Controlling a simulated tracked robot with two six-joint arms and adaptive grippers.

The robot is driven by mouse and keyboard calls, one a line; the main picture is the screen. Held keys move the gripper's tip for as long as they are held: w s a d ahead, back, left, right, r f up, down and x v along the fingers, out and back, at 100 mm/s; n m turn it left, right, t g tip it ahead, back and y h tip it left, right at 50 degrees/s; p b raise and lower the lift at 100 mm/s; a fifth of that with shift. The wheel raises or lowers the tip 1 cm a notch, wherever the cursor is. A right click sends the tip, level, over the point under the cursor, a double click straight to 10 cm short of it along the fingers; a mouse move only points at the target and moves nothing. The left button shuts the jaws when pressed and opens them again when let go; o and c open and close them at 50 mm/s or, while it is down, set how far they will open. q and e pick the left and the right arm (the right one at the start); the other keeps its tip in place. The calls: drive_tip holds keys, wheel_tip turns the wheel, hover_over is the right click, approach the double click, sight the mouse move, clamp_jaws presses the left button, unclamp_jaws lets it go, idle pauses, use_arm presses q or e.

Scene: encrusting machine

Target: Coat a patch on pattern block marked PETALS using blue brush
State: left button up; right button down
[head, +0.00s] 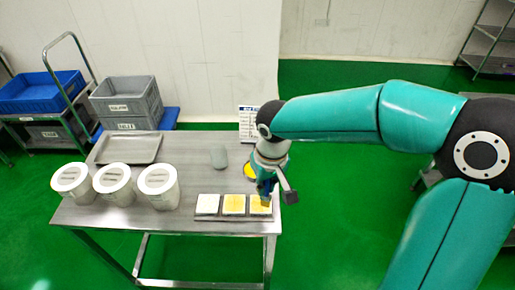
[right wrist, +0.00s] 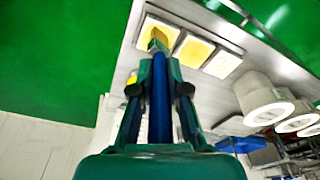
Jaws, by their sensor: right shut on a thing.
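Three pale square pattern blocks stand in a row on a tray (head: 235,218) at the table's front right. The left block (head: 207,204) looks white; the middle block (head: 234,205) and right block (head: 259,210) show yellow on top. Their markings are too small to read, so I cannot tell which is PETALS. My right gripper (head: 266,187) is shut on the blue brush (right wrist: 160,95), above the right block, which also shows in the right wrist view (right wrist: 168,31). The yellowish brush tip is over this block; whether it touches is unclear. My left gripper is not in view.
A yellow round thing (head: 250,171) is partly hidden behind my right gripper. Several white-lidded tubs (head: 114,183) stand at the left, with an empty metal tray (head: 127,148) behind. A grey-green object (head: 219,157) and a sign (head: 247,123) are farther back.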

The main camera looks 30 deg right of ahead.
drive_tip(key=shift+r+p, duration=1.05)
drive_tip(key=shift+r, duration=0.75)
